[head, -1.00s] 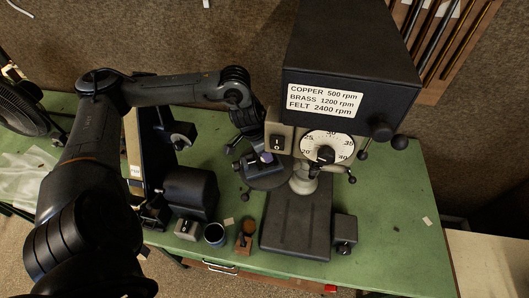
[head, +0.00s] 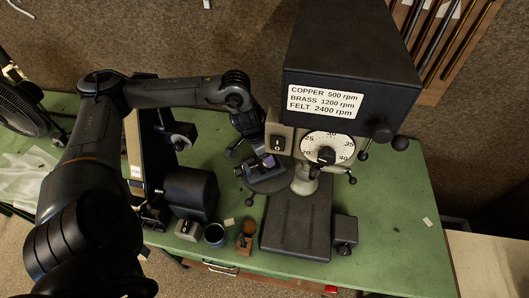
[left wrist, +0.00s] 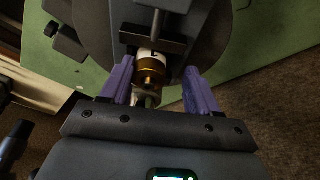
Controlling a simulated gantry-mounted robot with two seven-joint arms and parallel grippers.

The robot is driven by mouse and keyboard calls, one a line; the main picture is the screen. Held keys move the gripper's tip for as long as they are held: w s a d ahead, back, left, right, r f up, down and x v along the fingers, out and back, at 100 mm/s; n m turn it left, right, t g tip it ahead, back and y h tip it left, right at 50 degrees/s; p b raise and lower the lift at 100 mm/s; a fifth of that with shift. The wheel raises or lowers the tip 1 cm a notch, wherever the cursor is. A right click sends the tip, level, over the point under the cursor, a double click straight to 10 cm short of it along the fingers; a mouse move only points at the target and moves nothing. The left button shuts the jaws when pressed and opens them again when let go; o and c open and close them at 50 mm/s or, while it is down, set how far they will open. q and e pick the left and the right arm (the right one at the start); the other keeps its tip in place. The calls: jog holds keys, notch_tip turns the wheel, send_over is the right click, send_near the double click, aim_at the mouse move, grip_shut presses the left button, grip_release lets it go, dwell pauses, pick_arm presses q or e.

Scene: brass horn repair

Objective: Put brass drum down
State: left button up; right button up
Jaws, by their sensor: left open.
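My left gripper (head: 267,161) is over the round dark table of the drill press (head: 270,183) in the head view. In the left wrist view, the left gripper (left wrist: 157,78) is open, with its two purple fingers apart. The brass drum (left wrist: 149,76), a small brass cylinder with a white band carrying a dark mark, shows in the gap between the fingers, nearer the left one. Dark metal parts stand just above it in that view, and I cannot tell whether it touches them. In the head view the drum is hidden or too small to make out. My right gripper is not in view.
The drill press head (head: 350,60) with its speed label and dial rises close right of the gripper. The green bench (head: 395,220) is mostly clear at right.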

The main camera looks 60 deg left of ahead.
pick_arm(q)
jog(key=shift+s+f, duration=0.15)
jog(key=shift+f, duration=0.05)
jog(key=shift+r, duration=0.25)
jog(key=shift+d+r, duration=0.1)
jog(key=shift+r, duration=0.2)
jog(key=b+v, duration=0.1)
jog(key=v, duration=1)
jog(key=shift+r+b, duration=0.25)
jog(key=shift+b, duration=0.1)
jog(key=shift+s+f, duration=0.1)
jog(key=shift+s, duration=0.05)
